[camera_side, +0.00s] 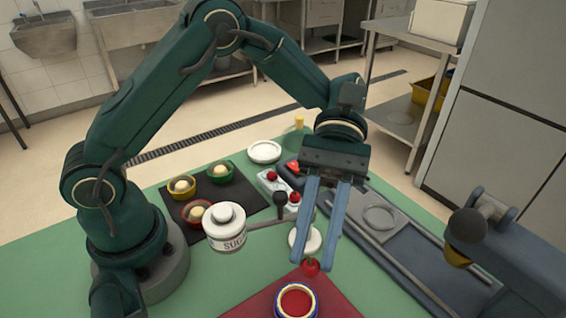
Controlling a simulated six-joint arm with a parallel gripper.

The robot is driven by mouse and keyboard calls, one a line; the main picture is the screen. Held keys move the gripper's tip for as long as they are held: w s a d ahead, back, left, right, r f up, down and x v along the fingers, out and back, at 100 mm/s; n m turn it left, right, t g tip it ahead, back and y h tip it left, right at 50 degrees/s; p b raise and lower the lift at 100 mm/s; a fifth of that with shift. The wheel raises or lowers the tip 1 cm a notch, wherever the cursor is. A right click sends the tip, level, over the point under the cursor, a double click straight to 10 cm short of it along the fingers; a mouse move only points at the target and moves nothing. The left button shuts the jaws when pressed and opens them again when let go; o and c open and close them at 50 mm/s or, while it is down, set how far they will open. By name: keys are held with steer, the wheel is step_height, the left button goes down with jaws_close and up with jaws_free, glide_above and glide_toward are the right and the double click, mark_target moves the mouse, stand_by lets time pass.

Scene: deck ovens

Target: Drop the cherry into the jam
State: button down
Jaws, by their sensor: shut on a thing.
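The jam is a red fill in a small round bowl (296,301) with a blue and pale rim, at the bottom centre. It stands on a red mat (249,305). My gripper (312,263) points down with its two long blue fingers, just above and behind the bowl.
A white sugar jar (225,231) stands left of the fingers. A white round dish (299,240) sits behind them. A dark tray (238,186) holds several small bowls. More red fruit lies in a white tray (268,187). A grey-blue machine (520,262) stands at right.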

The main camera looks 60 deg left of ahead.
steer(key=shift+f, duration=2.75)
steer(key=c, duration=0.6)
jaws_free()
steer(key=shift+c, duration=0.2)
steer(key=shift+w+a, duration=0.1)
steer(key=v, duration=0.5)
steer(key=shift+r, duration=0.1)
